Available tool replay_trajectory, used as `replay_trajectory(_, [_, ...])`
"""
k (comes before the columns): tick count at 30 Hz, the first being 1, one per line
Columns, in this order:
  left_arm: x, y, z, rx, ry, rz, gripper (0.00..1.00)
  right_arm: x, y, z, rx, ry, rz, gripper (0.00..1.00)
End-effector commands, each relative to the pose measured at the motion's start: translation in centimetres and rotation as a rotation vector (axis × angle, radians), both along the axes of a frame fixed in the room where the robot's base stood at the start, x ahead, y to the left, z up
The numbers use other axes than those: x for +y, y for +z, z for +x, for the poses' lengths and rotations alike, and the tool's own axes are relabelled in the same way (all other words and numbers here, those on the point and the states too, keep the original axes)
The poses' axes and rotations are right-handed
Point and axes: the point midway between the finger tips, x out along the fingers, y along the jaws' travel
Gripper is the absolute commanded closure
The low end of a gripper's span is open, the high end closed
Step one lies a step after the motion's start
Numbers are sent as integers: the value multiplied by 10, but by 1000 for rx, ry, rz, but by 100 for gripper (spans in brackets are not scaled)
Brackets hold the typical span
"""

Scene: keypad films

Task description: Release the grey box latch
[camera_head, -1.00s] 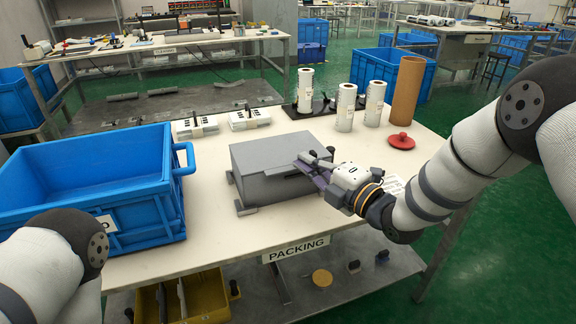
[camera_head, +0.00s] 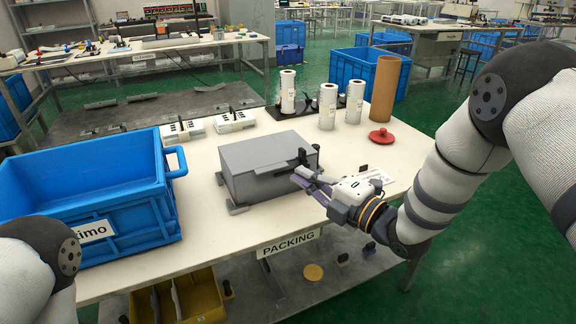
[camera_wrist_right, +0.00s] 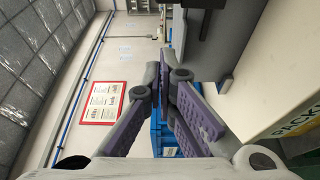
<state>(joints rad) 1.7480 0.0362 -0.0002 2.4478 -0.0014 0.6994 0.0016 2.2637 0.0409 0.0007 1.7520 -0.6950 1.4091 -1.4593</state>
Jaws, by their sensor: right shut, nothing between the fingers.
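The grey box (camera_head: 262,170) sits on the packing table with its lid down. A dark latch piece (camera_head: 303,158) stands at its right-hand front side. My right gripper (camera_head: 299,178) is just off that side, low beside the latch, with its purple-padded fingers shut and empty. A small gap seems to lie between fingertips and box. In the right wrist view the fingers (camera_wrist_right: 166,72) point up the picture, and part of the grey box (camera_wrist_right: 232,35) shows at upper right. Whether the latch is free cannot be told. My left gripper is out of view.
A blue crate (camera_head: 130,222) stands left of the box on the white table (camera_head: 215,222). Table between box and crate is clear.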

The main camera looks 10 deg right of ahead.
Motion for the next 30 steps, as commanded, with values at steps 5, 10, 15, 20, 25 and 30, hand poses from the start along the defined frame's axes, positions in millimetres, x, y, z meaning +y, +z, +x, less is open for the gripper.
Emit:
replay_trajectory(5, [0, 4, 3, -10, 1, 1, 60, -15, 1, -21, 0, 2, 1, 100])
replay_trajectory(10, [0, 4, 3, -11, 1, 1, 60, -20, -1, -27, 1, 1, 0, 100])
replay_trajectory(15, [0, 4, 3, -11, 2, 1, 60, -19, -1, -27, 1, 2, 2, 100])
replay_trajectory(20, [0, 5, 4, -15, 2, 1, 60, -22, -17, -33, 85, -24, 28, 100])
replay_trajectory(25, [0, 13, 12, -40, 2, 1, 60, -49, -129, -103, 681, -276, 238, 100])
replay_trajectory(30, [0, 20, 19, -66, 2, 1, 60, -83, -224, -240, 1290, -735, 474, 100])
